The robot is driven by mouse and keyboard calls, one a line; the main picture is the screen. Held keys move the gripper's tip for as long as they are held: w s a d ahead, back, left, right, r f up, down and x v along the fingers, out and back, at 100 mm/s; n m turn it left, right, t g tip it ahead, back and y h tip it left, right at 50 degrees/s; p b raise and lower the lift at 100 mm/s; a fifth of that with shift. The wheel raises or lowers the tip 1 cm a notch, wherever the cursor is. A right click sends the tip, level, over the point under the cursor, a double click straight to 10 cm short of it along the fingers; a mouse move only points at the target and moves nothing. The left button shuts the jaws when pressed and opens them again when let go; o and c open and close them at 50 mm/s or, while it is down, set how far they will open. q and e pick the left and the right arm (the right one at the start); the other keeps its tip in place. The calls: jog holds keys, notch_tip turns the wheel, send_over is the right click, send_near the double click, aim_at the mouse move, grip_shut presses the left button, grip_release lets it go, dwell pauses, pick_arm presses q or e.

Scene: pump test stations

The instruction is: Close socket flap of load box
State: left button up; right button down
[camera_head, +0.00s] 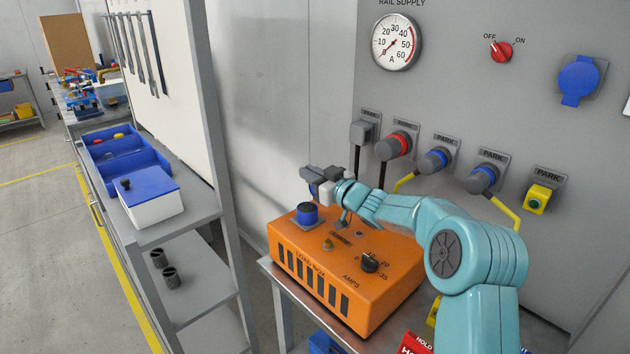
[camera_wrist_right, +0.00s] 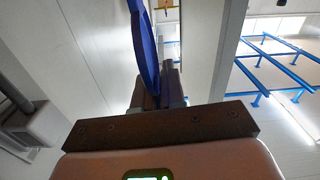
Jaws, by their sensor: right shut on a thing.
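The orange load box (camera_head: 320,287) stands on a metal table, with a dial knob on its sloping top. Its blue socket (camera_head: 307,214) is at the top's back left corner. My right gripper (camera_head: 312,184) is just above and behind this socket, its teal arm reaching over the box from the right. The blue socket flap (camera_wrist_right: 146,45) shows nearly edge-on in the right wrist view, between the fingers of my right gripper (camera_wrist_right: 158,92), which is shut on it. In the head view the gripper hides most of the flap, which stands raised from the socket. My left gripper is not in view.
A grey panel behind the box carries a gauge (camera_head: 397,42), a red switch (camera_head: 502,51) and a row of parked plugs with cables. A shelf (camera_head: 190,208) at left holds blue bins and a white box with a blue lid (camera_head: 150,194).

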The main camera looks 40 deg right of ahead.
jog(key=shift+a+f+n+b, duration=0.1)
jog(key=shift+a+n+b, duration=0.3)
jog(key=shift+n, duration=0.1)
jog(key=c, duration=1.3)
grip_release()
jog(key=shift+s, duration=0.15)
jog(key=s+d+b, duration=0.1)
jog(key=s, duration=1.5)
jog(key=shift+d+b, duration=0.25)
jog(key=shift+b, duration=0.15)
jog(key=shift+s, duration=0.1)
